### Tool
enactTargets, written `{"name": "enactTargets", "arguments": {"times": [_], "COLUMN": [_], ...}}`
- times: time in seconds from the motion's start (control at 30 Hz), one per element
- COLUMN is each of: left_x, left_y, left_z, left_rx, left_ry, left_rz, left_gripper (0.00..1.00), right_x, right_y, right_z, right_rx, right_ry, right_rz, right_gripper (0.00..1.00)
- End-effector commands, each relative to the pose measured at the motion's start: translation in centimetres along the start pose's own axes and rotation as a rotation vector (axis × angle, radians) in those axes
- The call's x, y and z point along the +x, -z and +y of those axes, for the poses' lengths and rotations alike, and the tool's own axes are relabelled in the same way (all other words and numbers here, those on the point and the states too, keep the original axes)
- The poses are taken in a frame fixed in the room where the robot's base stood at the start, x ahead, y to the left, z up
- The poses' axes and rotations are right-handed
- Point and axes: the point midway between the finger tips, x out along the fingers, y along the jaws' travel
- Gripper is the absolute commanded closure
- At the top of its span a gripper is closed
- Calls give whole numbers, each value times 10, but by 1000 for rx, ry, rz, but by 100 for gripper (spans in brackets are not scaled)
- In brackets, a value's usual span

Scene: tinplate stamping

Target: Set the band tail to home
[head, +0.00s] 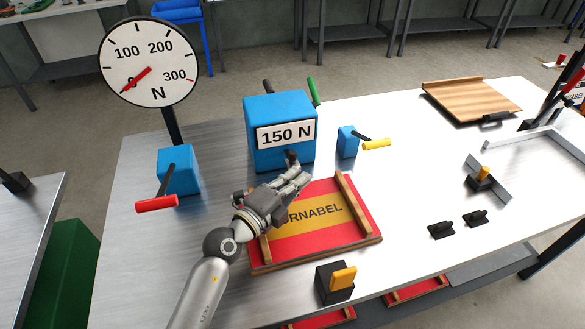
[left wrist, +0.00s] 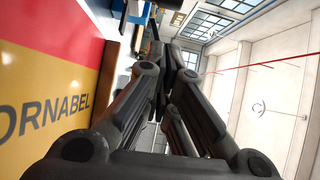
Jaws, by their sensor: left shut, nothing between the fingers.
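My left gripper (head: 303,178) is shut and empty above the red and yellow tinplate (head: 331,237), just in front of the blue box (head: 281,117) marked 150 N. A small black knob on the box's front is close by the fingertips; I cannot tell if they touch it. The left wrist view shows the shut fingers (left wrist: 178,62) beside the red and yellow sheet (left wrist: 35,120). I cannot make out which part is the band tail. My right gripper is out of view.
A round gauge (head: 148,60) reads about 0 N. Blue blocks carry a red-handled lever (head: 157,204) and a yellow-handled lever (head: 376,144). A black block with a yellow tab (head: 343,278) stands in front. A wooden board (head: 470,98) lies at back right.

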Motion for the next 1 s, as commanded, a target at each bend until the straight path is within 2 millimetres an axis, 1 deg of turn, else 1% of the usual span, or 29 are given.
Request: {"name": "enactTargets", "arguments": {"times": [0.03,0.1,0.3,0.77,0.87,1.0], "left_x": [4,10,20,23,29,42], "left_y": [-8,-14,-24,-28,-36,-53], "left_z": [1,1,1,1,1,1], "left_rx": [6,6,3,2,4,4], "left_ry": [-1,-1,-1,-2,-2,-3], "left_rz": [-3,-3,-2,-3,-3,-4], "left_gripper": [100,100,100,100,100,100], "right_x": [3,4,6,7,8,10], "right_y": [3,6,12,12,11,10], "right_z": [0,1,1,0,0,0], "right_rx": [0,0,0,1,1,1], "right_ry": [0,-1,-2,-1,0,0], "right_rz": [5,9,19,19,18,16], "right_gripper": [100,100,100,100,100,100]}}
